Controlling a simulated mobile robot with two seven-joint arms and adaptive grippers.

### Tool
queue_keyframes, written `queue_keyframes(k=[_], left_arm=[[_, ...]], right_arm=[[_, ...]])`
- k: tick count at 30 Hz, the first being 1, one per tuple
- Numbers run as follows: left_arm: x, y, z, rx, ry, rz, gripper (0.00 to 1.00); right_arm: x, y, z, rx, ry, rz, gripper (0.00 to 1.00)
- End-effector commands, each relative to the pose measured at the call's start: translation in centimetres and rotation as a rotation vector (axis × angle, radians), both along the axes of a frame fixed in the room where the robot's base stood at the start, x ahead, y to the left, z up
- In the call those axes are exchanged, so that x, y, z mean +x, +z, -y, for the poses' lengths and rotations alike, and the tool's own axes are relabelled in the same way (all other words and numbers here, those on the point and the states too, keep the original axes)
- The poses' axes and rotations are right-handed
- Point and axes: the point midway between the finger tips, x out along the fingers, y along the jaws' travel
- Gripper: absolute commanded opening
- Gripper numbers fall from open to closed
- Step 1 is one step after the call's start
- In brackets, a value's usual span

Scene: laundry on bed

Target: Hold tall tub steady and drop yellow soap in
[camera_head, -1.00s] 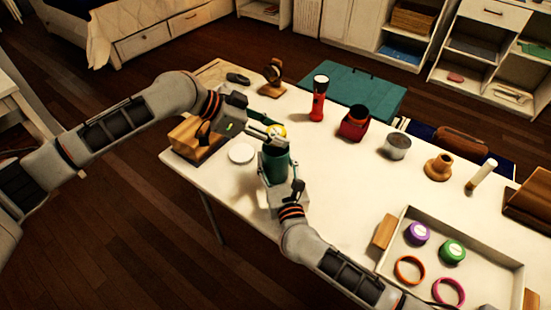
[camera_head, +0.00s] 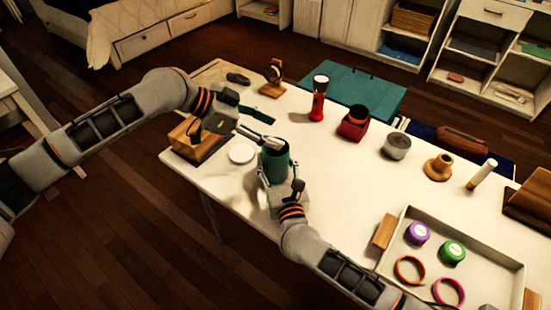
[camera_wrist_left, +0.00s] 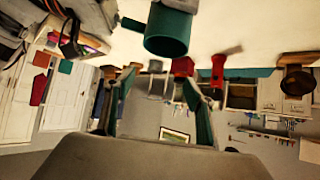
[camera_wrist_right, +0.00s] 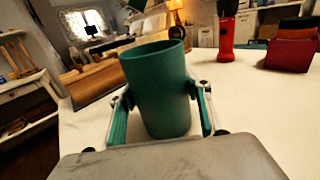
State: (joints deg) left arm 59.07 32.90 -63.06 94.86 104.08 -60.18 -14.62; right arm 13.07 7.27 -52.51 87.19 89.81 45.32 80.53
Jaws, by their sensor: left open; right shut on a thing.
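The tall tub (camera_head: 275,164) is a teal cylinder standing upright near the table's front left edge. My right gripper (camera_head: 277,180) is shut around its sides; in the right wrist view the tub (camera_wrist_right: 160,92) sits between the two fingers. My left gripper (camera_head: 274,140) is open and empty, with its fingers just above and behind the tub's rim. The left wrist view shows the tub (camera_wrist_left: 167,33) beyond the open fingers. The yellow soap is not visible in any view now; the tub's inside bottom is hidden.
A white round lid or dish (camera_head: 241,153) lies left of the tub, near a wooden block (camera_head: 187,139). A red flashlight (camera_head: 318,100) and a red box (camera_head: 354,124) stand behind. A white tray (camera_head: 478,257) with several round items is at the right.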

Motion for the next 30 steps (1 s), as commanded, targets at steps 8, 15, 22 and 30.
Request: queue_keyframes(k=[8, 15, 22, 30], left_arm=[[-0.9, 3.5, -4.6, 0.001, 0.002, 0.002, 0.55], [-1.6, 5.5, -7.1, 0.001, 0.001, 0.0, 0.55], [-1.8, 6.0, -7.7, 0.0, 0.0, 0.0, 0.55], [-1.7, 6.0, -7.6, 0.0, -0.001, 0.001, 0.55]], right_arm=[[0.0, 0.0, 0.0, 0.0, 0.0, 0.0, 0.27], [0.0, 0.0, 0.0, 0.0, 0.0, 0.0, 0.27], [0.0, 0.0, 0.0, 0.0, 0.0, 0.0, 0.27], [0.0, 0.0, 0.0, 0.0, 0.0, 0.0, 0.68]])
